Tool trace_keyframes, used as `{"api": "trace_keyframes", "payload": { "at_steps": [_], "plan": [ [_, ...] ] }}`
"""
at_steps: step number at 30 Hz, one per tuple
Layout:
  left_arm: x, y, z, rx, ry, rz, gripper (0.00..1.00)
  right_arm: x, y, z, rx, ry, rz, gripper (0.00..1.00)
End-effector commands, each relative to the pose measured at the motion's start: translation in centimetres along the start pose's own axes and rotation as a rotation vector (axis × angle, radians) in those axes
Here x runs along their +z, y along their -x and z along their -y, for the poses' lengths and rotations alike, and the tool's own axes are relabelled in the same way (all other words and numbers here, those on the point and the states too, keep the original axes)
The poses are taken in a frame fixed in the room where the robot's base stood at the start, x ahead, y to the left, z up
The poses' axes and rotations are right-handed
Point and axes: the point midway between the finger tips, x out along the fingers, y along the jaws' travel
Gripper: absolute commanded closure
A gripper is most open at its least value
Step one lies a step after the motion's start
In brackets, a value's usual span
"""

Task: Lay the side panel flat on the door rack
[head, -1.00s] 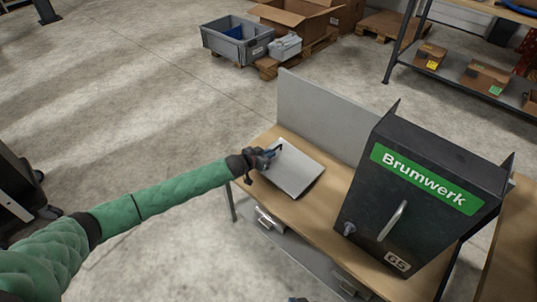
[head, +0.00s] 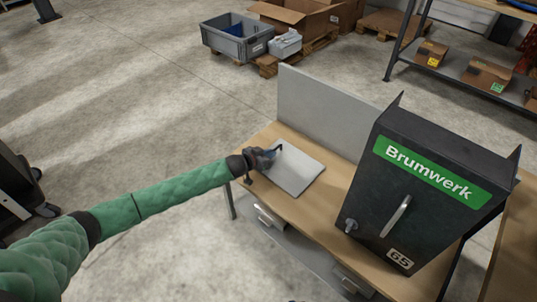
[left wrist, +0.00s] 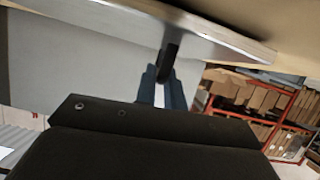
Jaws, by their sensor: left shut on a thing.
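The side panel appears to be the thin light grey plate (head: 296,168) at the left end of the wooden bench in the head view. It looks about level and close over the bench top; I cannot tell whether it touches all along. My left gripper (head: 274,153) is shut on its left edge. In the left wrist view the fingers (left wrist: 166,68) meet the panel's edge (left wrist: 205,38) at the top. I cannot make out a separate door rack. My right gripper is out of view.
A black cabinet marked Brumwerk 65 (head: 425,190) stands on the bench (head: 308,208), right of the panel. A grey upright board (head: 325,112) runs along the bench's back. Open floor lies to the left.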

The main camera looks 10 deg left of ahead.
Motion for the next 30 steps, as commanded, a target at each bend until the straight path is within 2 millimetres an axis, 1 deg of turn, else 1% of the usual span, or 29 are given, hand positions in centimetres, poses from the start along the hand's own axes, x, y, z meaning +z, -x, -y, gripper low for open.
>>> {"api": "trace_keyframes", "payload": {
  "at_steps": [6,7,9,11,19,22,26,30],
  "plan": [
    [-0.1,0.0,0.0,0.000,-0.001,-0.001,1.00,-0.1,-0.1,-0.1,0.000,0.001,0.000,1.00],
    [-0.1,0.0,0.0,0.000,-0.001,-0.001,0.87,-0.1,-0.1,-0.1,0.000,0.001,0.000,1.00],
    [-0.1,0.0,0.0,0.000,-0.001,-0.001,0.74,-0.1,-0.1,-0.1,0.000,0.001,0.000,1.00],
    [-0.1,0.0,0.0,0.000,-0.001,-0.001,0.64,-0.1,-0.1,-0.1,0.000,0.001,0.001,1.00],
    [0.1,0.1,0.0,0.000,-0.001,0.002,0.64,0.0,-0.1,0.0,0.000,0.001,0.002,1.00],
    [0.1,0.6,0.0,0.000,-0.001,0.001,0.64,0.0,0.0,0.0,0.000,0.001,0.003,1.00],
    [0.1,2.2,0.0,0.000,-0.001,0.002,0.64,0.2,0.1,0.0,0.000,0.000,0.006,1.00],
    [0.2,4.4,0.0,0.000,0.000,0.001,0.64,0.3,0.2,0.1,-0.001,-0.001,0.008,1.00]
  ]
}}
